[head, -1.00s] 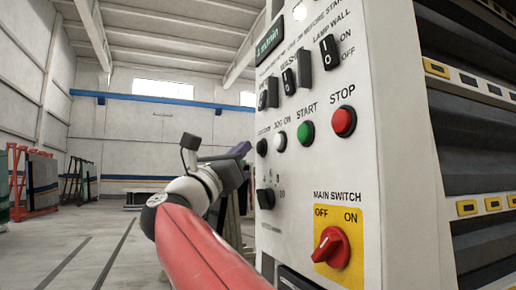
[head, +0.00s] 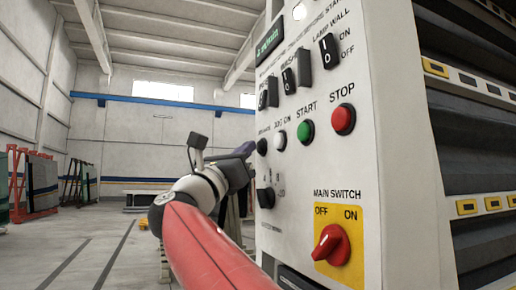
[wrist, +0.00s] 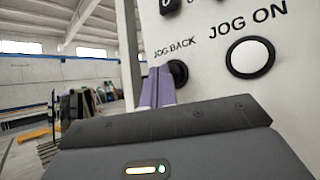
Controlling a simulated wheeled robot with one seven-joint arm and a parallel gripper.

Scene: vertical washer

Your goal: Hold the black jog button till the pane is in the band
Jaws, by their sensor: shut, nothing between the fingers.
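The black jog button (head: 262,146) is on the left part of the white control panel. In the wrist view it is the black button (wrist: 178,72) under the label "JOG BACK". My gripper (head: 247,149) is shut and empty, just left of the button in the head view. Its purple fingers (wrist: 158,86) point at the panel in the wrist view, with tips beside the button's left edge. I cannot tell whether they touch it. The white JOG ON button (wrist: 250,57) is to the right. The pane and the band cannot be made out.
A green START button (head: 305,132), a red STOP button (head: 343,120) and a red main switch (head: 332,244) are on the same panel (head: 385,200). Small black switches sit above and below the jog buttons. Open floor lies left, with glass racks (head: 36,185) far back.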

